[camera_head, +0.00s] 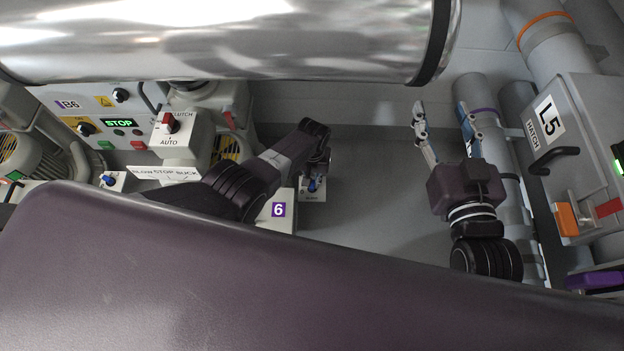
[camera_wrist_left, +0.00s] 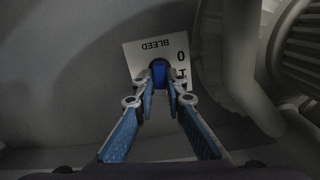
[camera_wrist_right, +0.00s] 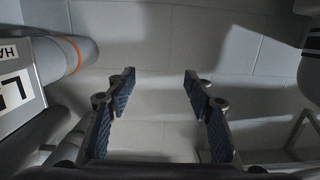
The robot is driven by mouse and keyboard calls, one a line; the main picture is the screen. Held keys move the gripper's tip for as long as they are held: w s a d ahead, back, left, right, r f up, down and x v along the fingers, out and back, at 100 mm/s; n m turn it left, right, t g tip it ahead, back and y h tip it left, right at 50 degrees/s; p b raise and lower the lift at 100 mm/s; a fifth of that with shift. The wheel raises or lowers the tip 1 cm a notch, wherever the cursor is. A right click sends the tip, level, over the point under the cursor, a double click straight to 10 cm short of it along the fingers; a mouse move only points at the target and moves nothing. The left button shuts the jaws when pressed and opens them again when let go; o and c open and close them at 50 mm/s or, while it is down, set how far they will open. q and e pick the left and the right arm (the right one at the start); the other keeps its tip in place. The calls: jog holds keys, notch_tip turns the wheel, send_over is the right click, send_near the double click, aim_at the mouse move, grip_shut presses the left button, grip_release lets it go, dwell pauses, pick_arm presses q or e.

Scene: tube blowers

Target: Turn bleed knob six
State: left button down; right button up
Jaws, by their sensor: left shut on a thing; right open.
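The bleed knob (camera_head: 314,184) is small and blue, on a white plate beside a purple "6" label (camera_head: 278,209) in the head view. In the left wrist view the blue knob (camera_wrist_left: 160,74) stands in front of a white plate (camera_wrist_left: 138,58) marked "BLEED". My left gripper (camera_head: 322,165) reaches over it from the left. In the left wrist view its fingertips (camera_wrist_left: 160,88) are closed on the knob's sides. My right gripper (camera_head: 443,113) is open and empty, well to the right of the knob; its spread fingers (camera_wrist_right: 158,88) also show in the right wrist view.
A big shiny pipe (camera_head: 220,40) crosses the top. The B6 panel (camera_head: 110,115) with a lit "STOP" display stands at left. Another blue knob (camera_head: 108,180) sits further left. A grey hatch box (camera_head: 575,150) marked L5 and pipes stand at right. The floor (camera_head: 370,200) between the arms is clear.

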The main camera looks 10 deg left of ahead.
pick_arm(q)
jog(key=m, duration=0.5)
jog(key=shift+d+m, duration=0.1)
jog(key=shift+m, duration=0.2)
jog(key=m, duration=0.6)
jog(key=shift+s+d, duration=0.1)
jog(key=shift+s, duration=0.05)
pick_arm(e)
jog(key=shift+s+d+f+g, duration=0.15)
jog(key=shift+f+g, duration=0.15)
jog(key=shift+f, duration=0.25)
jog(key=shift+s+d+f+g, duration=0.1)
jog(key=shift+f+g, duration=0.2)
jog(key=shift+f, duration=0.2)
pick_arm(q)
jog(key=c, duration=2)
grip_release()
jog(key=shift+o, duration=0.2)
pick_arm(e)
jog(key=shift+f, duration=0.1)
pick_arm(q)
jog(key=shift+r, duration=0.5)
notch_tip(320, 180, up, 11)
